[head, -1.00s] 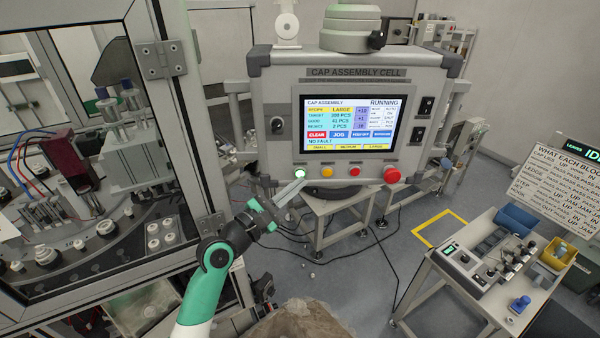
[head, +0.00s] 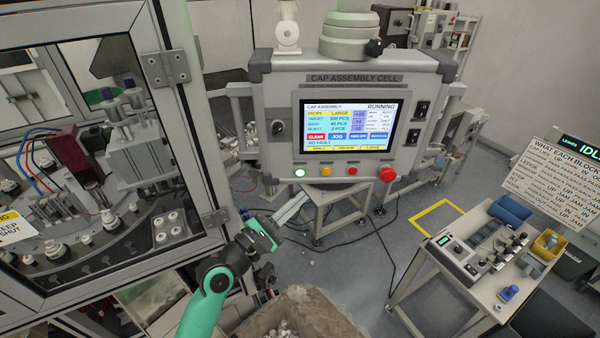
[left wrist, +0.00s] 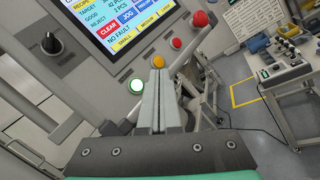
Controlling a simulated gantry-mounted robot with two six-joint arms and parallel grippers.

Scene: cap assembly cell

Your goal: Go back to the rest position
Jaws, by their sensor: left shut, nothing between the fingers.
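My left gripper (head: 290,208) is shut and empty. In the head view it hangs in the air below and in front of the control panel (head: 283,95). The lit green button (head: 300,173) on the panel's lower edge is above its fingertips, clear of them. In the left wrist view the two closed fingers (left wrist: 158,100) point toward the panel, with the lit green button (left wrist: 137,86) just left of them. The screen (head: 348,122) reads RUNNING and NO FAULT. My right gripper is not in either view.
A glass-doored machine (head: 110,200) with a metal frame stands on the left. A cart (head: 450,270) with blocks, a blue bin and a yellow bin (head: 547,244) stands at the right. A box (head: 300,318) of small parts is at the bottom. Cables lie on the open floor.

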